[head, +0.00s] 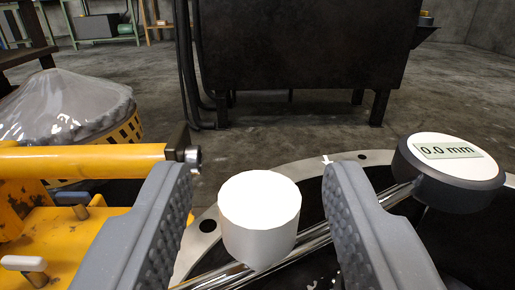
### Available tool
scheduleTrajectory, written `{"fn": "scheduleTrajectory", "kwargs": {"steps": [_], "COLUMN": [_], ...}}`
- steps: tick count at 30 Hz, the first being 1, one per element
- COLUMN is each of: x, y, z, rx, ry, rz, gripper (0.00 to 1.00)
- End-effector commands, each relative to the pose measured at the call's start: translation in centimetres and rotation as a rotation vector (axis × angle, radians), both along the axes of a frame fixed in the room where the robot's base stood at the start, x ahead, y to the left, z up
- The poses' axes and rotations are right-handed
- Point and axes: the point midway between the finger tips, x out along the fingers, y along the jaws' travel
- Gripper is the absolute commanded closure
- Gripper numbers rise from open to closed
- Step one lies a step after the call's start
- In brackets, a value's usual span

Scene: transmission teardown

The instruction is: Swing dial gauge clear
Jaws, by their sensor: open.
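The dial gauge (450,172) is at the right, a dark round body with a white face reading "0.0 mm". A shiny rod (312,238) runs from it down to the left, below a white cylindrical knob (259,215). My gripper (258,200) is open, with one grey ridged finger on each side of the knob. A gap shows between the knob and each finger. The gauge body lies to the right of the right finger. The lower left end of the rod is cut off by the frame edge.
A metal ring flange (363,157) with bolt holes lies under the rod around a dark opening. A yellow bar and frame (80,160) stand close at the left. A yellow basket (125,133) holds a plastic-wrapped heap. A dark tank on legs (300,45) stands behind, with open floor before it.

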Motion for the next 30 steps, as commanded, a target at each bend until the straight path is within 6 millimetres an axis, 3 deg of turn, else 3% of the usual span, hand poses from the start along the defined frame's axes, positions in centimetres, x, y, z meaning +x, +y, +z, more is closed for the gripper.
{"fn": "scheduleTrajectory", "kwargs": {"steps": [9, 22, 27, 30], "x": [1.3, 1.5, 1.5, 1.5], "y": [0.0, -0.1, -0.1, 0.0], "z": [-0.1, -0.1, -0.1, -0.1], "rx": [0.001, 0.000, 0.000, 0.000], "ry": [0.000, 0.002, 0.002, 0.001], "rz": [0.000, 0.001, 0.001, 0.001], "gripper": [0.57, 0.57, 1.00, 1.00]}}
